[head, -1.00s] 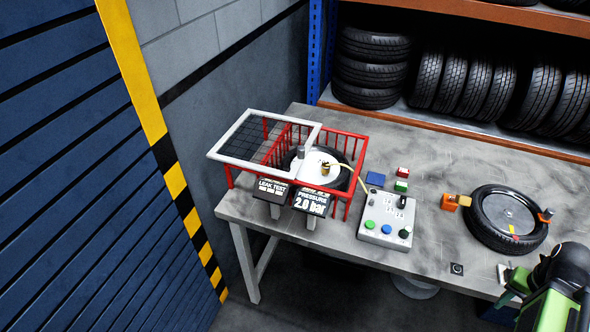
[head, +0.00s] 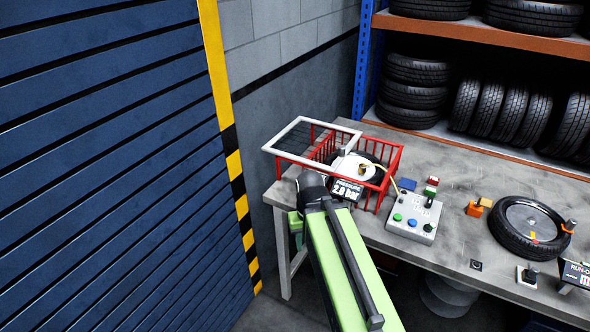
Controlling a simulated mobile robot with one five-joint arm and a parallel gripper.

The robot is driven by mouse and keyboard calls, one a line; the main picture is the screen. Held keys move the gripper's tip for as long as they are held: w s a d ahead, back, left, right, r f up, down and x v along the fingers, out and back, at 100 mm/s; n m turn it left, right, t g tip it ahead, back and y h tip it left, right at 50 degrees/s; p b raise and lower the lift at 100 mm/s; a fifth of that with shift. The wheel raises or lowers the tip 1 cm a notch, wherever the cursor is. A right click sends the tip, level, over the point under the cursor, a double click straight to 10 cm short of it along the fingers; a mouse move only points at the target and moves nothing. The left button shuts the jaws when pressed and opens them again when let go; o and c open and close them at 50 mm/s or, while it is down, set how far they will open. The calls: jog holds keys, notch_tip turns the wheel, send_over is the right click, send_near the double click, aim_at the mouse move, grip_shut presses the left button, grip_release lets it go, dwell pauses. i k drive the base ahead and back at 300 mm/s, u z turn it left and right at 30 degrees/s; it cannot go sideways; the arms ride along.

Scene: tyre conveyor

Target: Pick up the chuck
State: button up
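The chuck (head: 362,168) looks like a small brass-coloured fitting with a pale yellow hose, at the white wheel centre (head: 349,165) of the tyre inside the red cage. It is small, and I cannot tell whether it is seated on the valve. My green arm reaches up from the bottom, and its dark end joint stands in front of the cage's left front. My gripper's fingers do not show, so I cannot see whether they hold anything.
The red cage (head: 392,160) has a raised white-framed mesh lid (head: 296,140). A grey control box (head: 414,216) stands to its right. A tyre (head: 508,238) lies farther right on the bench (head: 457,215). A blue slatted wall (head: 100,170) is at left.

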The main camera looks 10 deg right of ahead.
aim_at(363, 170)
jog(key=u, duration=0.35)
jog(key=i, duration=0.95)
